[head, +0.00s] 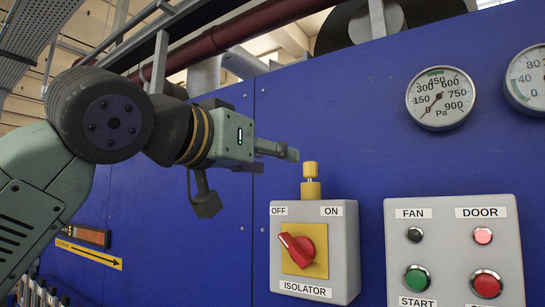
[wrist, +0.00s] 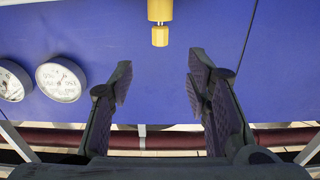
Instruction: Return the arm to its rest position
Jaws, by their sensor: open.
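My arm reaches in from the left in the head view. My gripper (head: 277,157) is just above and left of the grey isolator box, close to the yellow padlock-like piece (head: 311,182) on the box's top. In the wrist view my gripper (wrist: 158,80) has its two dark fingers wide apart with nothing between them. The yellow piece also shows in the wrist view (wrist: 160,12), beyond the fingertips and touching neither. The red isolator knob (head: 298,247) points up and left, toward the OFF label.
The blue panel (head: 350,140) stands close behind my gripper. The isolator box (head: 342,235) and the FAN/DOOR button box (head: 455,245) stick out from it. A pressure gauge (head: 441,98) is at upper right. A dark red pipe (head: 235,35) runs above the panel.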

